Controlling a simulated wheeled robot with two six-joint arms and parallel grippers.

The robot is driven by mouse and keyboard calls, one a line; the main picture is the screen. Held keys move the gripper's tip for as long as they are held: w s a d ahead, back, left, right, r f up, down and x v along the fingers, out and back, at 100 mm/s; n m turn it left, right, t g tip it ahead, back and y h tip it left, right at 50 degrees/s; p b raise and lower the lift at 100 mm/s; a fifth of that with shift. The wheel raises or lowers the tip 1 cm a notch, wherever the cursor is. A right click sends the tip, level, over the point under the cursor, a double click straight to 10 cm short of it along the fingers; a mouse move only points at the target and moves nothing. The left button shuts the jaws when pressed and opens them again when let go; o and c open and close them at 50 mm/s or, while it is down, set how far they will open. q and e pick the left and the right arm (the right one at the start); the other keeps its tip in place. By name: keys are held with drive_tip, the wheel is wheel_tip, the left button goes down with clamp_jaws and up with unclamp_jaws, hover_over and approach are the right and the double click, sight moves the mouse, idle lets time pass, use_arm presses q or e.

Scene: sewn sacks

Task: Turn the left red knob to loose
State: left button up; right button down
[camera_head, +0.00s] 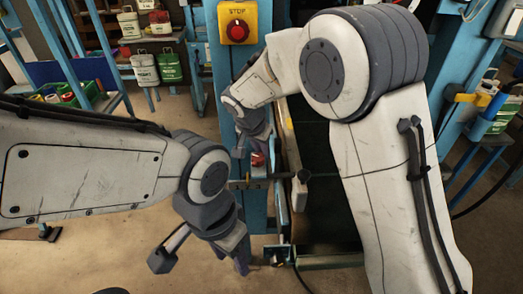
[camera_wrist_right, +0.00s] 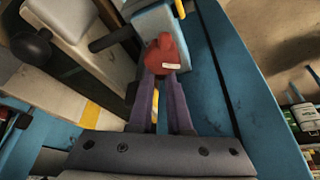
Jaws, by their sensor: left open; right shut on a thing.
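The red knob (camera_head: 257,159) sits on a small pale-blue block on the blue post, below the yellow stop box. In the right wrist view the knob (camera_wrist_right: 166,52) shows a small white mark near its lower end. My right gripper (camera_wrist_right: 166,78) is shut on the knob, with a purple finger on each side. In the head view my right gripper (camera_head: 248,147) reaches the knob from above, and its fingertips are partly hidden. My left gripper (camera_head: 202,260) is open and empty, lower down in front of the post, its fingers wide apart.
The yellow stop box (camera_head: 237,23) with a red button is higher on the blue post (camera_head: 227,62). A black ball-ended lever (camera_wrist_right: 32,45) is left of the knob in the wrist view. Bare floor (camera_head: 90,262) lies at lower left.

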drive_tip(key=shift+a+n+y, duration=0.1)
drive_tip(key=shift+n+y, duration=0.2)
drive_tip(key=shift+n, duration=0.5)
drive_tip(key=shift+a+n+y, duration=0.15)
drive_tip(key=shift+n+y, duration=0.15)
drive_tip(key=shift+n, duration=0.4)
drive_tip(key=shift+a+n+y+p, duration=0.25)
drive_tip(key=shift+n+y+p, duration=0.4)
drive_tip(key=shift+n, duration=0.75)
drive_tip(key=shift+w, duration=0.1)
drive_tip(key=c, duration=0.9)
unclamp_jaws()
drive_tip(key=shift+o, duration=0.2)
drive_tip(key=shift+t, duration=0.3)
